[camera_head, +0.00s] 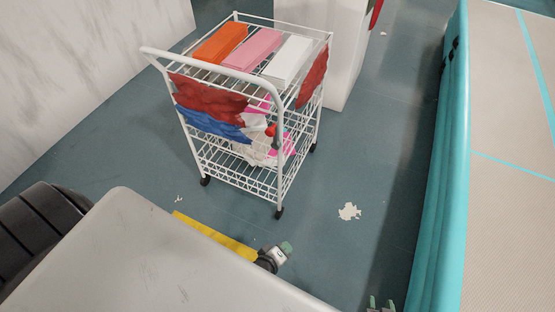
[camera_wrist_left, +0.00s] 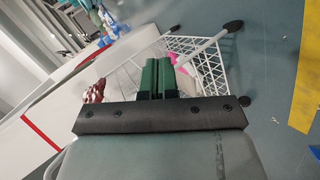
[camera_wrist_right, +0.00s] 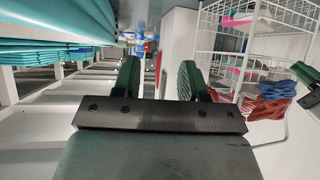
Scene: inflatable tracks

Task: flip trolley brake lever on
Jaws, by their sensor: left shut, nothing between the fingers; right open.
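The white wire trolley (camera_head: 232,156) stands upright on the floor in the head view, with black casters (camera_head: 279,213) at its feet. Its lower frame also shows tilted in the left wrist view (camera_wrist_left: 206,66), and part of it at the right of the right wrist view (camera_wrist_right: 285,30). I cannot make out a brake lever at the casters. My left gripper (camera_head: 287,247) is in front of the trolley, low and apart from it; its green fingers (camera_wrist_left: 158,76) are shut and empty. My right gripper (camera_head: 380,302) is at the bottom edge, further from the trolley; its fingers (camera_wrist_right: 158,78) are open and empty.
Orange (camera_head: 220,44), pink (camera_head: 252,48) and white (camera_head: 288,60) boxes lie on the trolley's top. Red (camera_head: 208,98) and blue cloth hangs at its side. A turquoise inflatable track (camera_head: 452,170) bounds the right.

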